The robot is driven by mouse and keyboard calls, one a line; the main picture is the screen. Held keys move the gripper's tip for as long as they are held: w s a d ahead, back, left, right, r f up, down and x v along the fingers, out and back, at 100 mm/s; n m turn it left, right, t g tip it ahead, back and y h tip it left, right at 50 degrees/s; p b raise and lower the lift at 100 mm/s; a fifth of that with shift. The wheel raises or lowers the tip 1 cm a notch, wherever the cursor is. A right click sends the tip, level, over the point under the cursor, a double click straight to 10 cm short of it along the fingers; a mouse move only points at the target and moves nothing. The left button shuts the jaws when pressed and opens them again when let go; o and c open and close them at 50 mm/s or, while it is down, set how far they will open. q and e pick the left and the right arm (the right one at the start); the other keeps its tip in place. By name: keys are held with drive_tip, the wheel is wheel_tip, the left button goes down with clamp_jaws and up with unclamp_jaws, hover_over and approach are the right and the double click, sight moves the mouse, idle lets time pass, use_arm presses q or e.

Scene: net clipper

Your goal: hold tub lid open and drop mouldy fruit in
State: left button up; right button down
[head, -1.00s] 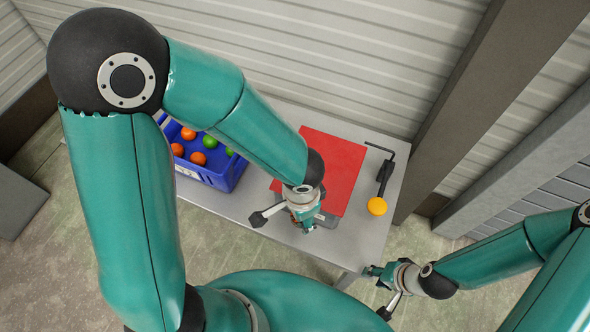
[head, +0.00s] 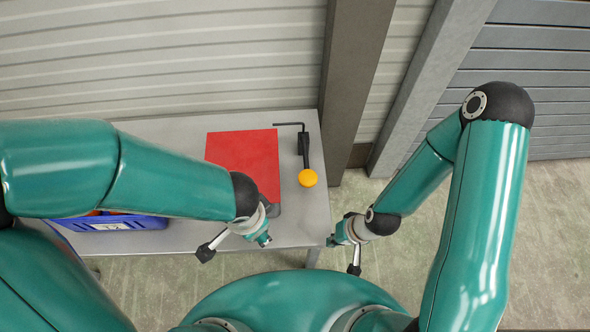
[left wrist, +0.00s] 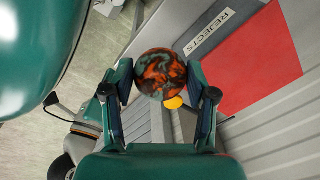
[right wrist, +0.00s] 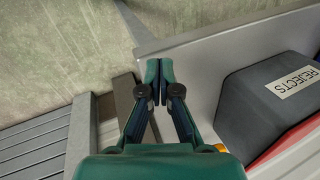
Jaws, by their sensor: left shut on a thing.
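The tub is dark grey with a REJECTS label (right wrist: 296,82) and stands on the bench. Its red lid (head: 243,155) lies flat over it in the head view. My left gripper (head: 266,240) is just in front of the tub. In the left wrist view it is shut on a mouldy orange fruit (left wrist: 160,74) with dark grey-green patches; the head view hides this fruit. My right gripper (head: 333,240) is by the bench's front right corner, apart from the tub. In the right wrist view its fingertips (right wrist: 159,70) are together with nothing between them.
A blue crate (head: 145,223) with fruit stands at the bench's left, mostly behind my left arm. A black stand with a yellow knob (head: 308,178) and a bent rod is right of the tub. The bench (head: 306,222) is bare near its front right corner.

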drive_tip(key=w+d+r+n+g+h, duration=0.1)
drive_tip(key=w+r+n+h, duration=0.2)
drive_tip(key=n, duration=1.3)
drive_tip(key=w+d+r+n+g+h, duration=0.1)
drive_tip(key=w+r+n, duration=0.4)
drive_tip(key=n, duration=1.2)
drive_tip(key=w+a+r+n+t, duration=0.2)
drive_tip(key=w+a+r, duration=0.1)
drive_tip(key=r, duration=0.3)
drive_tip(key=w+a+r+n+t, duration=0.2)
drive_tip(key=w+a+r, duration=0.15)
drive_tip(key=r, duration=0.25)
drive_tip(key=shift+s+a+x, duration=0.15)
drive_tip(key=shift+x, duration=1.1)
drive_tip(key=shift+s+a+x, duration=0.1)
drive_tip(key=shift+a+x, duration=0.1)
drive_tip(key=shift+x, duration=1)
drive_tip(key=shift+s+a+x, duration=0.15)
drive_tip(key=shift+x, duration=1.1)
drive_tip(key=shift+f, duration=0.2)
drive_tip(key=shift+x, duration=1.15)
